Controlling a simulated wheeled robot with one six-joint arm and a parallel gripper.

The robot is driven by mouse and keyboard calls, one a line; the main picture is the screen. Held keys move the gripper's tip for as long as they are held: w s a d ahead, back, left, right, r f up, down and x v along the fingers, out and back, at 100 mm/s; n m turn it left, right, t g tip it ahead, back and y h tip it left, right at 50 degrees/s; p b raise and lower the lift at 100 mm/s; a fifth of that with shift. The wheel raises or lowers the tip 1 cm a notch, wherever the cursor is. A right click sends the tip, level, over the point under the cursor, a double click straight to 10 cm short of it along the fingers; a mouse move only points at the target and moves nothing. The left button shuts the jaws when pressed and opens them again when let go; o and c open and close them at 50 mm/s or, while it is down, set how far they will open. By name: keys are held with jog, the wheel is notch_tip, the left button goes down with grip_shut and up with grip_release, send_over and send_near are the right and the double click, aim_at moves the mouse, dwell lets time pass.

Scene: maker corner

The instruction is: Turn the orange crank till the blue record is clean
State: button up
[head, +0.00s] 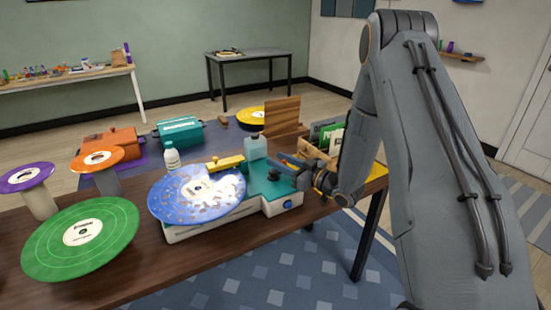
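The blue record (165,205) lies on a teal and white machine (262,190) at the table's front. Pale grey flecks are scattered over its surface around a white label. A yellow piece (226,163) stands at the record's back edge. My gripper (281,171) is at the machine's right end, behind its blue knob (287,205). A small orange patch shows beside the gripper, but I cannot tell whether it is the crank or part of my gripper. The fingertips are small and partly hidden, so their opening and any contact are unclear.
A green record (60,245) and purple (14,180) and orange (85,160) records on stands are at left. A white bottle (172,157) and pale blue tank (256,147) stand near the machine. A wooden record crate (318,155) is close behind my gripper.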

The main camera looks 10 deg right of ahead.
jog(key=shift+x, duration=1)
grip_shut()
